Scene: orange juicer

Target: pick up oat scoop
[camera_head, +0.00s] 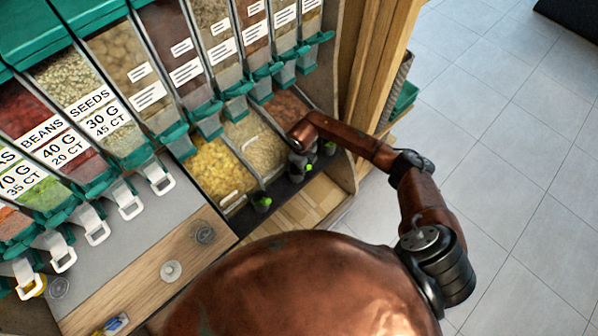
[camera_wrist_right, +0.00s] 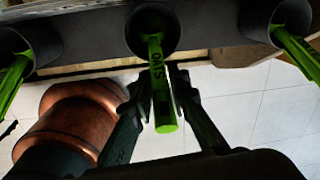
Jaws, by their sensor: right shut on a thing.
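The oat scoop shows in the right wrist view as a bright green handle (camera_wrist_right: 157,82) lettered OATS, sticking out of a round dark holder. My right gripper (camera_wrist_right: 160,100) has its two dark fingers on either side of this handle and is shut on it. The scoop's far end is hidden inside the holder. In the head view my right gripper (camera_head: 303,164) is at the dark front ledge of the open bins, mostly hidden by its own arm. My left gripper is not in view.
Two other green handles (camera_wrist_right: 14,80) (camera_wrist_right: 297,55) sit in holders on both sides. Open bins (camera_head: 216,168) of dry food lie behind the ledge. Clear dispensers (camera_head: 112,112) with green lids stand at the left. A wooden post (camera_head: 372,62) rises right of the bins; tiled floor (camera_head: 500,150) is open beyond.

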